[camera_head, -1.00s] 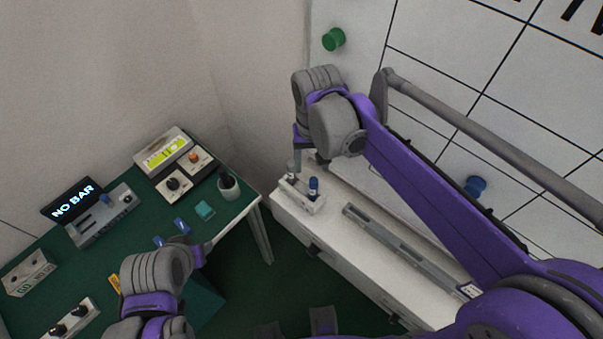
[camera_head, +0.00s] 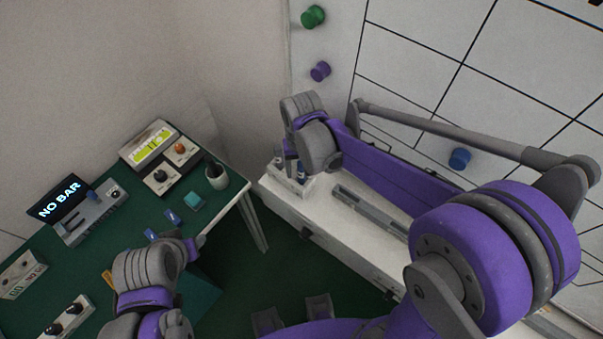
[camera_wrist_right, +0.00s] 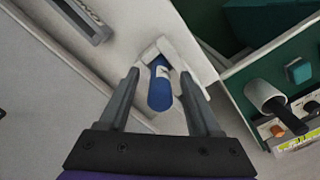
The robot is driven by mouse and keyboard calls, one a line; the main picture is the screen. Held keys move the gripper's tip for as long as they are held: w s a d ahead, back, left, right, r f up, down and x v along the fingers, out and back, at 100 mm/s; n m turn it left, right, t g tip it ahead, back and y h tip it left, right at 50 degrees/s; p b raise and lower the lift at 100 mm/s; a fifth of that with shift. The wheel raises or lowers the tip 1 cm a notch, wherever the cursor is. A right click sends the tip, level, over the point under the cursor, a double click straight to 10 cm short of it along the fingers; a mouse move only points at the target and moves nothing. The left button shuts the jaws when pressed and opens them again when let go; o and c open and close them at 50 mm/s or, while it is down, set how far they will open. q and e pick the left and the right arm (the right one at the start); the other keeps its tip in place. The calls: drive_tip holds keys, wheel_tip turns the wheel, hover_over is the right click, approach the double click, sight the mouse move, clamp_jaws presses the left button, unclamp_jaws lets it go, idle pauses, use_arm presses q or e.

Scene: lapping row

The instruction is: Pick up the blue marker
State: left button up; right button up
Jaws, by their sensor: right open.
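A grey rail (camera_head: 370,212) lies on the white ledge (camera_head: 330,222). Coloured knobs are on the wall board, including a blue one (camera_head: 459,159).

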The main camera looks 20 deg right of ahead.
clamp_jaws()
idle(0.4)
drive_tip(key=shift+r+p, duration=0.35)
drive_tip(key=shift+r, duration=4.7)
